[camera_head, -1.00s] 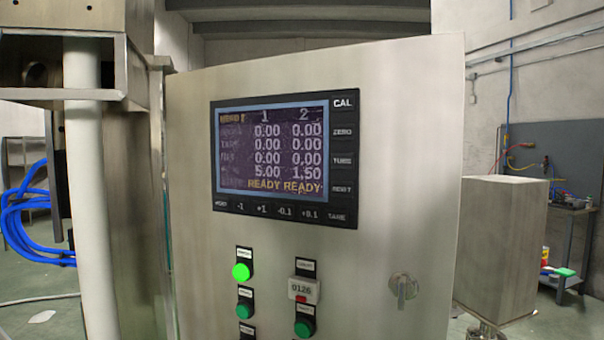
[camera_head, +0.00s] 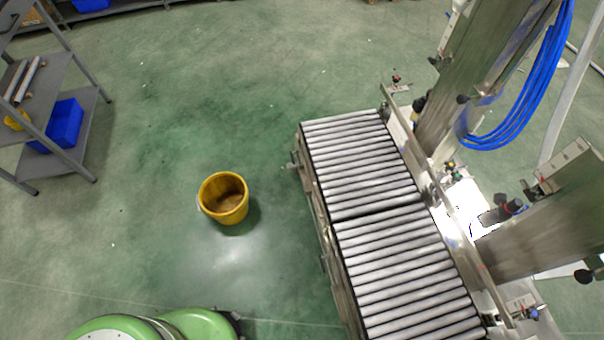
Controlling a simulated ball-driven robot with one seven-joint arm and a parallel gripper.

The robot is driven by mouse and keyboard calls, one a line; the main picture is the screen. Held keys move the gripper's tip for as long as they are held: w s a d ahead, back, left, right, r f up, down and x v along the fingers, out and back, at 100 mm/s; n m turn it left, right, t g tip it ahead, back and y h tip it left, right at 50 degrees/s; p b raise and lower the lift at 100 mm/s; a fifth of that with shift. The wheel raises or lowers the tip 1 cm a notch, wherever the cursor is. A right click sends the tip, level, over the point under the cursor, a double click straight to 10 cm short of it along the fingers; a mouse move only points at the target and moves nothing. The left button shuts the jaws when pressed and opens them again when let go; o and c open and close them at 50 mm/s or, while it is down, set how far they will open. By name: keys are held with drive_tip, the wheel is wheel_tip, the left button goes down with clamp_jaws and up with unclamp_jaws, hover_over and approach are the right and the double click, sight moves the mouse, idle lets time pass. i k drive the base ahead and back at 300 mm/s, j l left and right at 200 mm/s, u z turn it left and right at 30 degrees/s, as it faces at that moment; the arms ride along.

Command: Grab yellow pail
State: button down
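The yellow pail (camera_head: 225,208) stands upright on the green floor, left of the roller conveyor. Its open top faces up and its inside looks brownish and empty. My gripper does not show in the head view. Nothing is seen touching the pail.
A roller conveyor (camera_head: 385,235) with metal machine columns (camera_head: 480,75) stands to the right. A grey shelf (camera_head: 62,75) with a blue bin (camera_head: 62,124) is at the upper left. Green rounded parts at the bottom edge look like mine. The floor (camera_head: 150,170) around the pail is clear.

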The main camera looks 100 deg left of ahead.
sight(224, 194)
drive_tip(key=u, duration=1.95)
drive_tip(key=k+j+u, duration=0.1)
drive_tip(key=k+u, duration=0.35)
drive_tip(key=k+j+u, duration=0.25)
drive_tip(key=k+u, duration=0.15)
drive_tip(key=i+l+u, duration=0.4)
drive_tip(key=i, duration=0.2)
drive_tip(key=i+l+u, duration=0.35)
drive_tip(key=i, duration=0.25)
drive_tip(key=i+l+u, duration=0.4)
drive_tip(key=l, duration=0.3)
drive_tip(key=i+j, duration=0.05)
drive_tip(key=i, duration=0.05)
